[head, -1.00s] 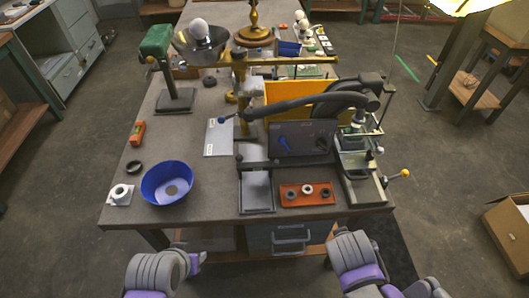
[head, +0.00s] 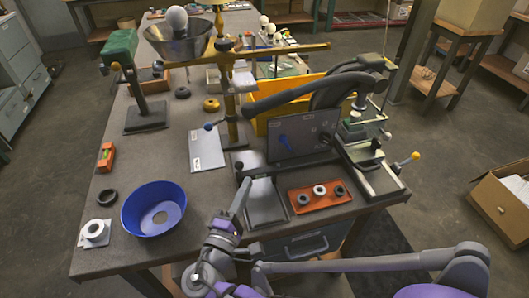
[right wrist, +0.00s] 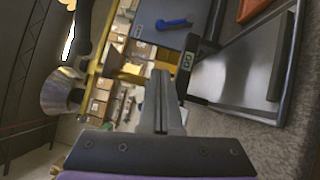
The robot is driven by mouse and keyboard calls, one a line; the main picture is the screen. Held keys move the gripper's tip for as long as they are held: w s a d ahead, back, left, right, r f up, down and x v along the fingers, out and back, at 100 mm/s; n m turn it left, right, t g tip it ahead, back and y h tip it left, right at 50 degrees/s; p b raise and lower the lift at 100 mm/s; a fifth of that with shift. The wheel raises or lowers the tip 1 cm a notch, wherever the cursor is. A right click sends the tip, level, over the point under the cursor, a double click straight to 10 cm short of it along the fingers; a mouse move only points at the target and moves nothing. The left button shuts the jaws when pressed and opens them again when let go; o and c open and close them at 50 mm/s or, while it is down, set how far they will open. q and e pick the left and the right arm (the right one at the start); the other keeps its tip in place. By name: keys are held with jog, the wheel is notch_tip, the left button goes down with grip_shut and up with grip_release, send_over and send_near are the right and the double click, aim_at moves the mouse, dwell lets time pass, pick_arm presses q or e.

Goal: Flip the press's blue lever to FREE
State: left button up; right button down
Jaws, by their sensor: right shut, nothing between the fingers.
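The press (head: 340,95) stands at the right of the bench, with a dark upright panel (head: 306,140) on its front. The blue lever (head: 284,142) is on the left part of that panel, slanted; I cannot read any marking beside it. It also shows in the right wrist view as a short blue bar (right wrist: 174,23) on the grey panel, beyond my fingers. My right gripper (head: 243,190) is shut and empty, near the bench's front edge, left of the grey tray and below the lever, apart from it. Its closed fingers show in the right wrist view (right wrist: 162,102). My left gripper is out of view.
A grey tray (head: 266,205) and an orange tray with rings (head: 305,204) lie before the panel. A blue bowl (head: 150,225) stands left. A brass post with a crossbar (head: 229,90) rises left of the panel. A black knob (head: 239,166) is near my fingertips.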

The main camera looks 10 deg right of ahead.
aim_at(259, 168)
jog(key=shift+s+r, duration=0.1)
jog(key=x, duration=0.9)
jog(key=shift+w+d, duration=0.1)
jog(key=shift+w, duration=0.15)
jog(key=d, duration=0.2)
jog(key=w+d, duration=0.1)
jog(key=shift+d+r+b, duration=0.1)
jog(key=shift+r+b, duration=0.2)
jog(key=shift+r, duration=0.05)
jog(key=shift+w+d+r, duration=0.1)
jog(key=shift+w+d, duration=0.05)
jog(key=shift+d, duration=0.25)
jog(key=shift+d+r+m+p, duration=0.15)
jog(key=shift+r+m+p, duration=0.15)
jog(key=shift+p, duration=0.25)
